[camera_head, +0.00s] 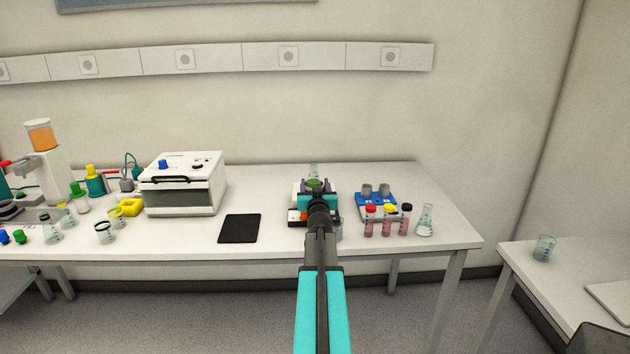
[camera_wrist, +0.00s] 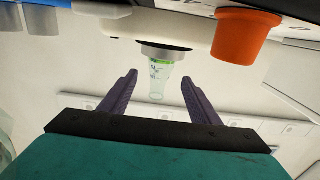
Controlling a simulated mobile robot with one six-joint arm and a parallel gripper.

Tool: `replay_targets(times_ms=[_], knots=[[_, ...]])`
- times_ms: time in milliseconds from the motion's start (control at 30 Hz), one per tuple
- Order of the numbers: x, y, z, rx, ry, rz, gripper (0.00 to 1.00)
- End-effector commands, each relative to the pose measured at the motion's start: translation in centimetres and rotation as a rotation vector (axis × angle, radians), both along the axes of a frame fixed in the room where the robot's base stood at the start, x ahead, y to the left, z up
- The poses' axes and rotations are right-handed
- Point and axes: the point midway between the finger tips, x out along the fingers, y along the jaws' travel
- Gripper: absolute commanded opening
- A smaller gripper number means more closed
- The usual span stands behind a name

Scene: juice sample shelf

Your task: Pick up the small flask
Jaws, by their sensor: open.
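The small flask (camera_wrist: 156,76) is clear with a green band near its base. It shows upside down in the wrist view, its base on the grey round plate (camera_wrist: 164,54) of a white device. In the head view its clear upper part (camera_head: 314,170) shows just beyond my gripper (camera_head: 318,187). In the wrist view my gripper (camera_wrist: 159,77) is open, with one purple finger on each side of the flask and a visible gap to both. I cannot tell how far ahead of the fingertips the flask stands. My wrist hides most of the device in the head view.
An orange knob (camera_wrist: 245,36) sticks out of the device. To the right stand a blue rack (camera_head: 376,200), capped tubes (camera_head: 387,222) and a conical flask (camera_head: 425,220). Left are a black pad (camera_head: 239,229) and a white box-shaped machine (camera_head: 184,186). The table's back right is clear.

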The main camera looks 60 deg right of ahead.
Motion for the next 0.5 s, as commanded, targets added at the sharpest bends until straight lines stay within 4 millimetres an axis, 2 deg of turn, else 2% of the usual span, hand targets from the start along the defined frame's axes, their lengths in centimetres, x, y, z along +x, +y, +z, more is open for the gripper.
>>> replay_targets(times_ms=[200, 500], knots=[[0.83, -1.20, 0.01, 0.001, -0.001, 0.000, 0.57], [0.84, -1.33, 0.03, 0.001, -0.001, -0.001, 0.57]])
